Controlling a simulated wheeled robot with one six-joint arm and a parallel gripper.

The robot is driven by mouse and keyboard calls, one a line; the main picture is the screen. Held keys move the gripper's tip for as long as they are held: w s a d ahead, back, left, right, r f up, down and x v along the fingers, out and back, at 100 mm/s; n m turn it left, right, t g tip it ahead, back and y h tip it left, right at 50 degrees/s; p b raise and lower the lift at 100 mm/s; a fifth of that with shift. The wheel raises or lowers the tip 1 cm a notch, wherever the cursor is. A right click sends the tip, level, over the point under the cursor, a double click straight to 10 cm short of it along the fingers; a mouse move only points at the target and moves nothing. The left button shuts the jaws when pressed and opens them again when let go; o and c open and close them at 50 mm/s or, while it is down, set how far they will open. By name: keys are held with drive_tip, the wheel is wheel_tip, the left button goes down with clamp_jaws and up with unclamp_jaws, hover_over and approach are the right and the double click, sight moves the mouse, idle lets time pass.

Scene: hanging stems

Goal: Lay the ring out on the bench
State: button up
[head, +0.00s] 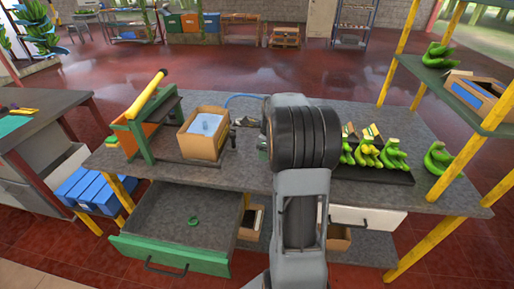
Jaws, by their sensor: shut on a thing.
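A small green ring (193,221) lies on the floor of the open drawer (152,221), which has a green front with a dark handle. The grey bench (232,172) stands above the drawer. My arm reaches forward over the bench to the right of the drawer. The ring in the drawer is well apart from my arm.
An open cardboard box (203,134) and a green frame with a yellow bar (147,95) stand on the bench's left part. Green bananas (375,155) lie in a dark tray at right. A shelf with yellow posts (455,92) rises at far right. Bare bench shows between drawer and box.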

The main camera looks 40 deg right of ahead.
drive_tip(key=w+d+f, duration=0.1)
drive_tip(key=w+f, duration=0.1)
drive_tip(key=w, duration=0.1)
drive_tip(key=w+d+f+p, duration=0.1)
drive_tip(key=w+f, duration=0.2)
drive_tip(key=w+d+f+p, duration=0.1)
drive_tip(key=w+d+f, duration=0.1)
drive_tip(key=w+f, duration=0.1)
drive_tip(key=shift+w, duration=0.25)
drive_tip(key=shift+w+d+f, duration=0.1)
drive_tip(key=shift+w+f, duration=0.1)
drive_tip(key=shift+f, duration=0.3)
drive_tip(key=shift+f+p, duration=0.35)
drive_tip(key=shift+f, duration=0.95)
drive_tip(key=shift+f, duration=0.2)
drive_tip(key=o, duration=0.9)
